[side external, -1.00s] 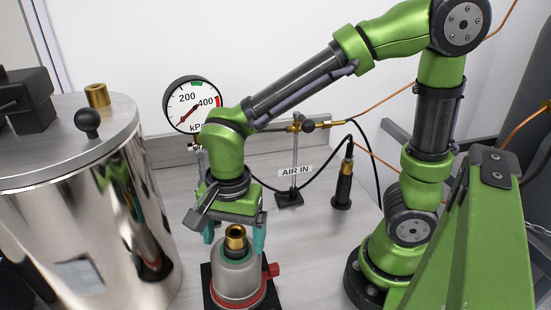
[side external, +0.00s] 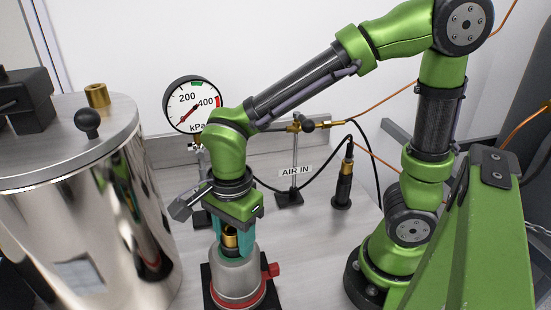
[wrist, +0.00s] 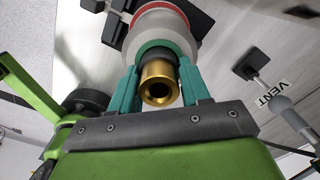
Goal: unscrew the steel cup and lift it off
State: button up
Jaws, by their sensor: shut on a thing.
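The steel cup (side external: 235,275) is a grey, rounded body standing upright on a dark base, with a red ring around its foot. A brass fitting (side external: 230,238) rises from its top, and a green band circles the fitting's foot. My gripper (side external: 232,250) points down over the cup. Its teal fingers are shut on the upper part of the cup, one on each side of the brass fitting. In the wrist view, the fingers (wrist: 161,72) flank the fitting and reach the cup's shoulder (wrist: 160,35). The exact contact is partly hidden by the fingers.
A red knob (side external: 271,270) sticks out at the cup's right. A large polished tank (side external: 85,230) stands close on the left. A pressure gauge (side external: 193,104) is behind.

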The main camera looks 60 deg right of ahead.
grip_shut()
jog(key=n, duration=0.6)
jog(key=shift+w+n, duration=0.2)
jog(key=shift+n, duration=0.1)
jog(key=n, duration=0.5)
jog(key=shift+w, duration=0.1)
jog(key=shift+n, duration=0.4)
jog(key=shift+o, duration=1.5)
grip_release()
grip_shut()
jog(key=n, duration=0.4)
jog(key=shift+a+n+g, duration=0.15)
jog(key=shift+n+g, duration=0.15)
jog(key=shift+n, duration=0.1)
jog(key=shift+r, duration=0.1)
